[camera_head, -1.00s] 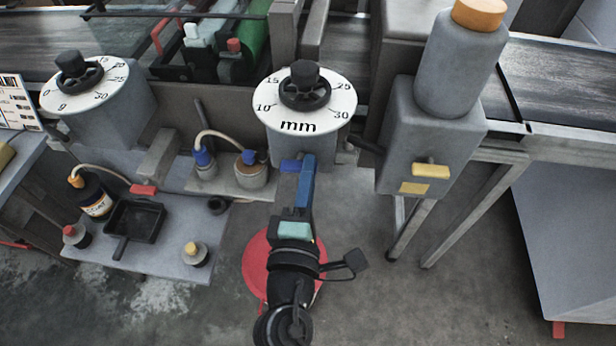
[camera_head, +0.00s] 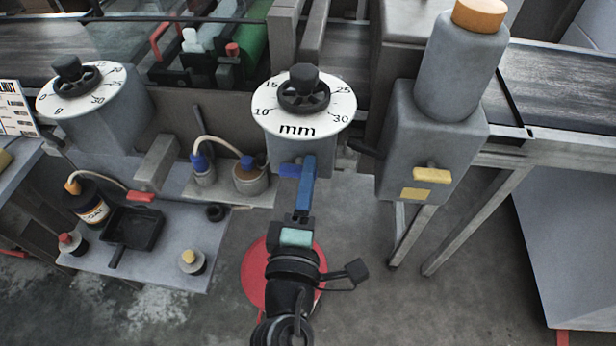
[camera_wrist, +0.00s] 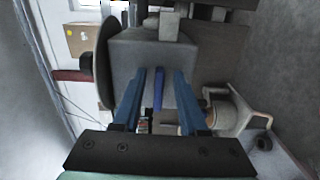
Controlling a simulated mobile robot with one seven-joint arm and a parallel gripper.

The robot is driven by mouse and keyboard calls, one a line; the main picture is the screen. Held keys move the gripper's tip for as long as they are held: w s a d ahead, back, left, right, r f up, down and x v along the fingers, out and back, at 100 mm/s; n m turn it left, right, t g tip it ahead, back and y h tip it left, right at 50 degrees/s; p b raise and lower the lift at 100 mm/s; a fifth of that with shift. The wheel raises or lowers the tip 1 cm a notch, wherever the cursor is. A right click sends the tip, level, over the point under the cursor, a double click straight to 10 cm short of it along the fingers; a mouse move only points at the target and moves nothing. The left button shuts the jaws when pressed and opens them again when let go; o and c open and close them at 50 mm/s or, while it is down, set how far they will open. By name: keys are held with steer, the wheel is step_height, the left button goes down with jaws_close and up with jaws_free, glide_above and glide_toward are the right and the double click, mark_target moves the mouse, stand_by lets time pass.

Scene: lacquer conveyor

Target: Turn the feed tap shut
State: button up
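My gripper (camera_head: 308,160) reaches up to the front of the dial unit marked "mm". A blue lever (camera_head: 290,170) sticks out below that dial, at the left of my fingertips. In the wrist view my two blue fingers (camera_wrist: 160,76) are apart, and the blue lever (camera_wrist: 158,92) shows between them, without clear contact. A red lever (camera_head: 142,197) lies by the left hose. No visible label tells which is the feed tap.
The "mm" dial (camera_head: 303,120) with its black knob stands just above my gripper. Another dial (camera_head: 82,88) is at the left. A low shelf (camera_head: 165,262) holds small bottles and a black tray (camera_head: 133,228). Open floor lies at the front right.

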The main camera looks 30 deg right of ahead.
steer(key=shift+s, duration=0.1)
steer(key=b+v, duration=0.3)
steer(key=v, duration=1)
steer(key=shift+w, duration=0.2)
